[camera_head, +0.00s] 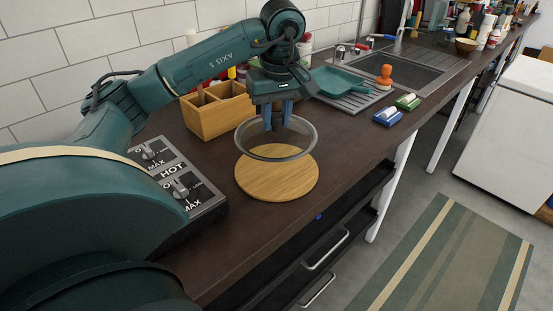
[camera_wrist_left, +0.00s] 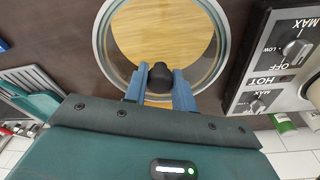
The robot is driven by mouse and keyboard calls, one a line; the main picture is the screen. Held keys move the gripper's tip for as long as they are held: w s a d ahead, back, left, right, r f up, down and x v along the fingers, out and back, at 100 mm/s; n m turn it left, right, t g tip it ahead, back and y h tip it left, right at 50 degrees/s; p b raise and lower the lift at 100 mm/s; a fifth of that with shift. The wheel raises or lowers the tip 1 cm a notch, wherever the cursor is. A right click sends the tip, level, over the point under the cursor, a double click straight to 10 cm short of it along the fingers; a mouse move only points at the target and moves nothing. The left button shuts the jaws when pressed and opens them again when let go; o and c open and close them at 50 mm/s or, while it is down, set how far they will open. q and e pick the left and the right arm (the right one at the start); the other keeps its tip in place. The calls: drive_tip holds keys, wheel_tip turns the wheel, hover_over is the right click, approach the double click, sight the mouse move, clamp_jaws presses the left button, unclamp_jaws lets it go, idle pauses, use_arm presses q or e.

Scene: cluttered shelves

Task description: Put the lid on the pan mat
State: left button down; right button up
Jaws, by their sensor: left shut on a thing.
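The lid (camera_head: 300,139) is a clear glass disc with a grey rim and a dark knob (camera_wrist_left: 160,75). My left gripper (camera_head: 278,122) points down and is shut on the knob. The pan mat (camera_head: 277,183) is a round light-wood board lying flat on the dark counter. The lid hangs over the mat's far part in the head view and looks roughly level. In the left wrist view the mat (camera_wrist_left: 165,30) shows through the glass, mostly inside the lid's rim. The height of the gap between them is hard to tell. My right gripper is not in view.
A hob control panel (camera_head: 178,184) lies left of the mat. A wooden box with compartments (camera_head: 218,112) stands behind it. To the right are a teal pan (camera_head: 338,82), a sink (camera_head: 408,70), and blue (camera_head: 388,116) and green (camera_head: 408,102) sponges. The counter's front edge is near the mat.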

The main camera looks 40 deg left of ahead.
sight(279, 122)
use_arm(q)
wheel_tip(279, 122, down, 8)
drive_tip(key=shift+f, duration=0.25)
drive_tip(key=c, duration=1.1)
unclamp_jaws()
drive_tip(key=shift+f+b, duration=0.15)
drive_tip(key=shift+b, duration=0.15)
drive_tip(key=shift+c, duration=0.2)
drive_tip(key=r, duration=0.4)
drive_tip(key=d+r+p, duration=0.1)
drive_tip(key=r, duration=0.3)
drive_tip(key=r+p, duration=0.1)
drive_tip(key=r, duration=0.3)
drive_tip(key=shift+s+d+r, duration=0.1)
drive_tip(key=shift+s+d, duration=0.2)
drive_tip(key=shift+s, duration=0.1)
